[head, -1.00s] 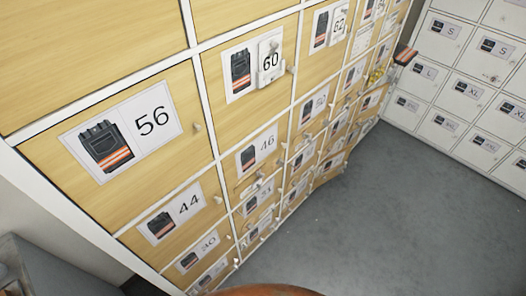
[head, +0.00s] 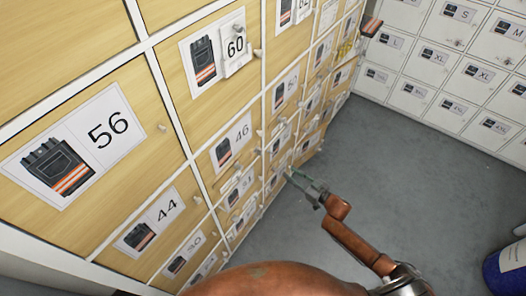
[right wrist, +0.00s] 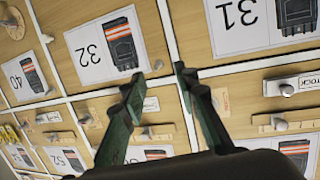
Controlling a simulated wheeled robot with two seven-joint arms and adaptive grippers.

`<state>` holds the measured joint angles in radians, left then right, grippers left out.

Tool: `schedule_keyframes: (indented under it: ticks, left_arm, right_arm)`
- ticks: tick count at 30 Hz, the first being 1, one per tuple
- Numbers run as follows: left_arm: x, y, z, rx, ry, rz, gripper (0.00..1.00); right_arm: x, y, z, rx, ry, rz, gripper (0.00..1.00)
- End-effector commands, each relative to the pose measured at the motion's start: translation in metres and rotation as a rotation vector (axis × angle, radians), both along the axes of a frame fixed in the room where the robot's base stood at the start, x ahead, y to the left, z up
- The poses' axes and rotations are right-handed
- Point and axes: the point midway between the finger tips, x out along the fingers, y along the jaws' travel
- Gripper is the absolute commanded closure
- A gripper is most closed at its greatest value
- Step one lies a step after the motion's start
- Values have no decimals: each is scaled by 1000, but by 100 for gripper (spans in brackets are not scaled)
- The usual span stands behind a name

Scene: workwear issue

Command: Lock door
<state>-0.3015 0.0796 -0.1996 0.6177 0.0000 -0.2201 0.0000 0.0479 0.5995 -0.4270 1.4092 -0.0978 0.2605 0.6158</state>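A wall of wooden locker doors in a white frame fills the left of the head view; the door labelled 56 (head: 150,105) is nearest. Doors have small pale knobs, such as the knob on door 56 (head: 162,127). All the doors I can make out look closed; which one is meant I cannot tell. My right gripper (head: 298,178) is in front of the lower doors. In the right wrist view it is open and empty (right wrist: 160,84), its green fingers before the doors by label 32 (right wrist: 105,48) and label 31 (right wrist: 245,22). My left gripper is out of view.
White lockers (head: 455,65) with size labels stand at the back right. Grey floor (head: 385,160) is free between the two banks. A blue container (head: 508,268) stands at the right edge. Small wooden ledges (right wrist: 288,118) and knobs stick out from the lower doors.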

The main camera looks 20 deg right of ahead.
Motion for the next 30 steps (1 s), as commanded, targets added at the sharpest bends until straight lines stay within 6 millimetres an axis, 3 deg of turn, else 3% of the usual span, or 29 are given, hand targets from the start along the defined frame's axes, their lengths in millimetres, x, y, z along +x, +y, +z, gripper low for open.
schedule_keyframes:
  ticks: [1,3,6,8,22,30]
  left_arm:
    - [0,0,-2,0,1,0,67]
    - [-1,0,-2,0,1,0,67]
    - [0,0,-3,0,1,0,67]
    - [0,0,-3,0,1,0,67]
    - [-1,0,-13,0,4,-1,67]
    - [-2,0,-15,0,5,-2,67]
  right_arm:
    - [8,17,36,25,-52,56,72]
    - [12,37,74,59,-101,119,72]
    - [12,55,108,92,-143,181,72]
    - [12,62,119,104,-156,201,72]
    - [60,103,125,110,-164,212,72]
    - [72,113,125,110,-163,211,72]
